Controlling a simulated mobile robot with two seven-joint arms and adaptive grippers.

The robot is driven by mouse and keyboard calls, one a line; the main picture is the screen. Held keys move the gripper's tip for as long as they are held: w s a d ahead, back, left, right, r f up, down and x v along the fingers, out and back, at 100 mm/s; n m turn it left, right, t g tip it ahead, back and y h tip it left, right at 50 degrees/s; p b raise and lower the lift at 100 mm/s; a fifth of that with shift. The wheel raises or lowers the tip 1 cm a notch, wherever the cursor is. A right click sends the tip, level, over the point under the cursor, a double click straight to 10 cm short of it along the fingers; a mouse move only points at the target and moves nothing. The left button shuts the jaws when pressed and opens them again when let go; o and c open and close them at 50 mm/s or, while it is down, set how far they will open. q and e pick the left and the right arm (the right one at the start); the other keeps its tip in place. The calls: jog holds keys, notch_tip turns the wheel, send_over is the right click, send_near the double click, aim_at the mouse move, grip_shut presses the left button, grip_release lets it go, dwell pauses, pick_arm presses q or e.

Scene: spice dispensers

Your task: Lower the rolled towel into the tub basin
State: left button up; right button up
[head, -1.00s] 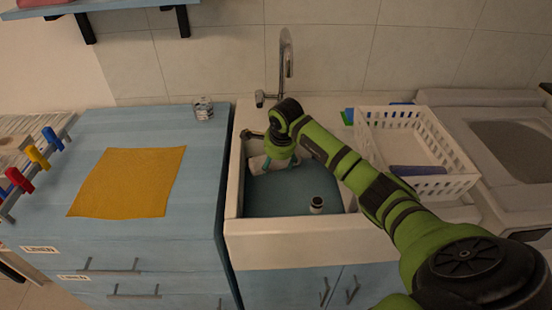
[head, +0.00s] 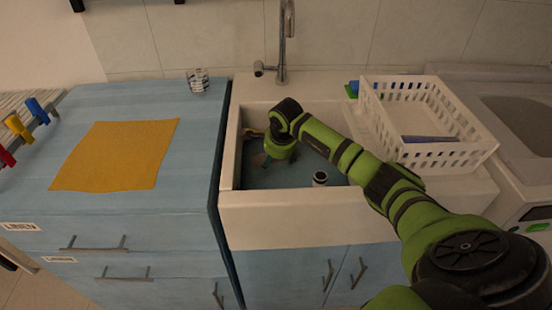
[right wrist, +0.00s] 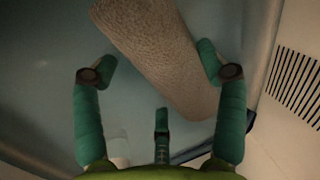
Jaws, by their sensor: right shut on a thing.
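The rolled towel (right wrist: 165,50) is a beige textured roll, seen large in the right wrist view between my right gripper's green fingers (right wrist: 158,85). The gripper is shut on it. In the head view my right gripper (head: 270,158) reaches down inside the white tub basin (head: 290,205), near its left wall. The towel is mostly hidden there by the gripper and wrist. The basin's blue-grey floor lies below; I cannot tell whether the towel touches it. My left gripper is not in view.
A small dark-and-white cylinder (head: 320,178) stands in the basin right of my gripper. A faucet (head: 284,45) rises behind. A white dish rack (head: 440,155) stands to the right. A blue cabinet with a yellow cloth (head: 117,155) and a glass (head: 198,80) is left.

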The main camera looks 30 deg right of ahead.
jog(key=o, duration=1.3)
jog(key=v, duration=1.2)
jog(key=shift+r, duration=0.1)
